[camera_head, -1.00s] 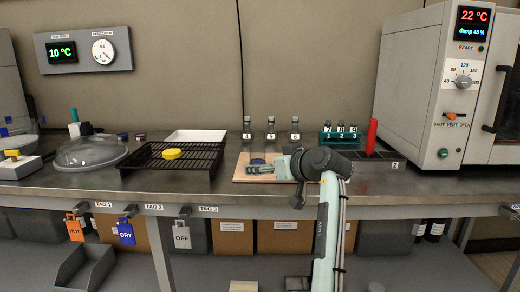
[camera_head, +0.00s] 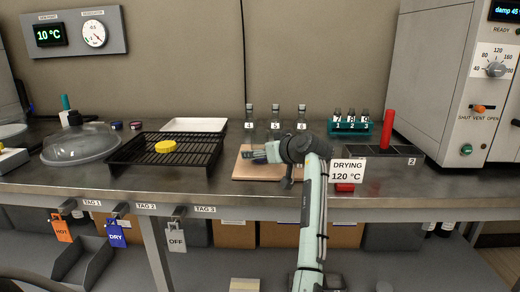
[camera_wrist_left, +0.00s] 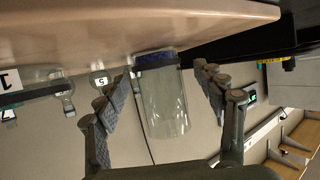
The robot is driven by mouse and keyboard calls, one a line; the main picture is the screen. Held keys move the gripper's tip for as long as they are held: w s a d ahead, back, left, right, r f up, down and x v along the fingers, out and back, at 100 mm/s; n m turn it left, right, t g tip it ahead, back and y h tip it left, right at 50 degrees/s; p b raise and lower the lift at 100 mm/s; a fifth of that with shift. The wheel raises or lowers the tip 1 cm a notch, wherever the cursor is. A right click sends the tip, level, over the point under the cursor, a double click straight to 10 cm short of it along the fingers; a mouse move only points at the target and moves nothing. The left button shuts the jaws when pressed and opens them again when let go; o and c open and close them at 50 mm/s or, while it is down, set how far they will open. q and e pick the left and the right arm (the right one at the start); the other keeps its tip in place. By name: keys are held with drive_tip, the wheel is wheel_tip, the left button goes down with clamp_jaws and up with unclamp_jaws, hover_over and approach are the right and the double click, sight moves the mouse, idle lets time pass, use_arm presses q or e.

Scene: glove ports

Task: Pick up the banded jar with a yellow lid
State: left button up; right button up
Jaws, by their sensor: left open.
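My left gripper (camera_head: 256,155) reaches in above the light board (camera_head: 262,174) on the bench, pointing left. In the left wrist view, which is upside down, its open fingers (camera_wrist_left: 162,85) stand on either side of a clear glass jar (camera_wrist_left: 163,105). The jar has a dark blue band or layer at its end by the board. I cannot make out a yellow lid on this jar. A round yellow lid-like piece (camera_head: 166,146) lies on the black wire rack to the left. My right gripper is not in view.
Bottles 4, 5 and 6 (camera_head: 275,118) stand behind the board. A teal vial rack (camera_head: 350,127), a red cylinder (camera_head: 387,130) and a "DRYING 120 °C" sign (camera_head: 347,170) are to the right. The black rack (camera_head: 130,160) and glass dome (camera_head: 80,148) are left.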

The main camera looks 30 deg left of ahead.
use_arm(q)
drive_tip(key=shift+w+a+f, duration=0.15)
drive_tip(key=shift+w+a, duration=0.1)
drive_tip(key=shift+a, duration=0.15)
drive_tip(key=c, duration=1.3)
